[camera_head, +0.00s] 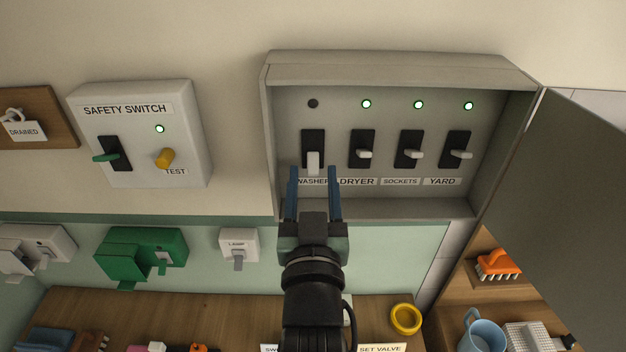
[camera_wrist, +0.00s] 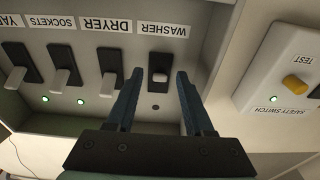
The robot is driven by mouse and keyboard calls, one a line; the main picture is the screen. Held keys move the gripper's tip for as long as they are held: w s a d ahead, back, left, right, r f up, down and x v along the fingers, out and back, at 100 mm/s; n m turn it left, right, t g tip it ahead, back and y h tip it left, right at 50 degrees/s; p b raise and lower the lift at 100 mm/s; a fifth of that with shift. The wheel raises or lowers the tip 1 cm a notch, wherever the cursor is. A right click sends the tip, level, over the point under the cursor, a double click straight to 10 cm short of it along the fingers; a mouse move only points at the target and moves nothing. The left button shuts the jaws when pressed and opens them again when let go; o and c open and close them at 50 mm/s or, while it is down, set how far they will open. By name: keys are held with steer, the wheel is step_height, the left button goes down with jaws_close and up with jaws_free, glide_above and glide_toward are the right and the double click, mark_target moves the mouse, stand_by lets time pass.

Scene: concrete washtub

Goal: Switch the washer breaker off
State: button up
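The washer breaker (camera_head: 313,146) is the leftmost switch in the grey breaker box. Its white lever (camera_head: 313,164) points down towards the WASHER label, and the lamp (camera_head: 313,103) above it is dark. My gripper (camera_head: 313,170) is open, with one blue finger on each side of the lever's lower end. In the wrist view the picture is upside down, and the washer lever (camera_wrist: 159,76) shows between the fingertips with a gap on both sides. Nothing is held.
The dryer (camera_head: 362,150), sockets (camera_head: 409,150) and yard (camera_head: 456,150) breakers have green lamps lit. The box door (camera_head: 560,180) stands open at right. A safety switch (camera_head: 140,135) with a lit green lamp is at left. A wooden counter (camera_head: 215,300) runs below.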

steer(key=shift+s+f+b, duration=0.15)
steer(key=shift+s+b, duration=0.15)
steer(key=shift+s, duration=0.15)
steer(key=s+f, duration=0.1)
steer(key=s, duration=1.1)
steer(key=shift+b, duration=0.45)
step_height(320, 180, up, 31)
steer(key=s+t+b, duration=0.1)
steer(key=t+b, duration=0.2)
steer(key=t, duration=0.5)
